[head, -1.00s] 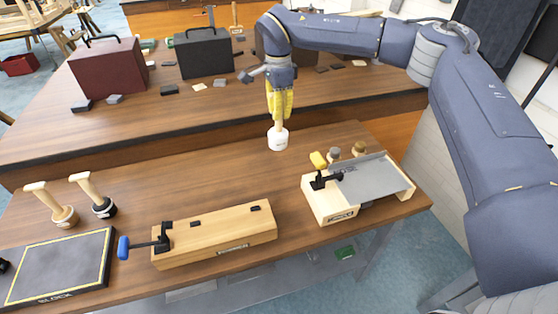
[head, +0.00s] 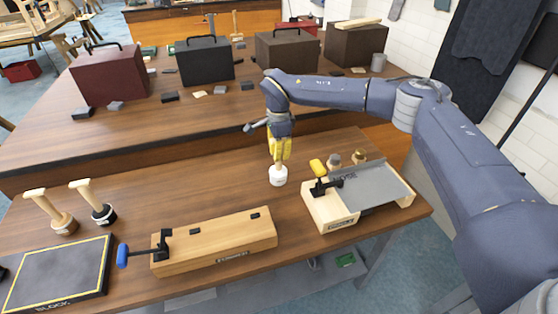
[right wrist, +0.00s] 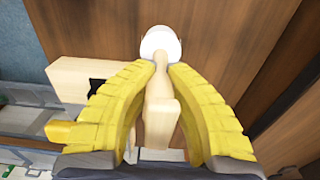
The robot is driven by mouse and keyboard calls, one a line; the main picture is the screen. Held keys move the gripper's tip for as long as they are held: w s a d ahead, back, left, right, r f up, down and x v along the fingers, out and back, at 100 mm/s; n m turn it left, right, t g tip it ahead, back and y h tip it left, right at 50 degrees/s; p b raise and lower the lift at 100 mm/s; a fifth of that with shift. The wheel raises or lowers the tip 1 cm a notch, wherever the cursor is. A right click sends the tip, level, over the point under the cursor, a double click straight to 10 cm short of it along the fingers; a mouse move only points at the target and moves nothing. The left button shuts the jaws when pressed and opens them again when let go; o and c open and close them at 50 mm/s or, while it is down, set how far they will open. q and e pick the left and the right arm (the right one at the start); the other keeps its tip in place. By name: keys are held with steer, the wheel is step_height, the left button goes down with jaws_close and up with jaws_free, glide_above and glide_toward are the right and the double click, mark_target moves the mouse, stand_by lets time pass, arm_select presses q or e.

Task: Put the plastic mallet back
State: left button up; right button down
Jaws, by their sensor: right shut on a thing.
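The plastic mallet (head: 278,176) has a white head and a pale wooden handle. My right gripper (head: 279,158), with yellow fingers, is shut on its handle, and the white head hangs below the fingers over the near workbench. In the right wrist view, the white head (right wrist: 160,43) shows beyond the fingertips of the right gripper (right wrist: 160,68), with the wooden handle between them. I cannot tell whether the head touches the bench top. Two other mallets, one with a tan head (head: 63,223) and one with a black head (head: 104,214), stand upright at the left. My left gripper is not in view.
A wooden block with a blue-handled clamp (head: 225,243) lies front centre. A wooden fixture with a grey plate (head: 375,187) and a yellow-handled clamp is at the right, with two small knobbed items behind it. A black board (head: 60,278) lies front left. The bench between is clear.

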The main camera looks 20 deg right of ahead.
steer(key=shift+f, duration=1.5)
steer(key=c, duration=1.5)
jaws_free()
steer(key=shift+f, duration=0.1)
steer(key=shift+o, duration=0.2)
step_height(320, 180, up, 12)
steer(key=shift+r, duration=0.15)
steer(key=shift+a, duration=0.1)
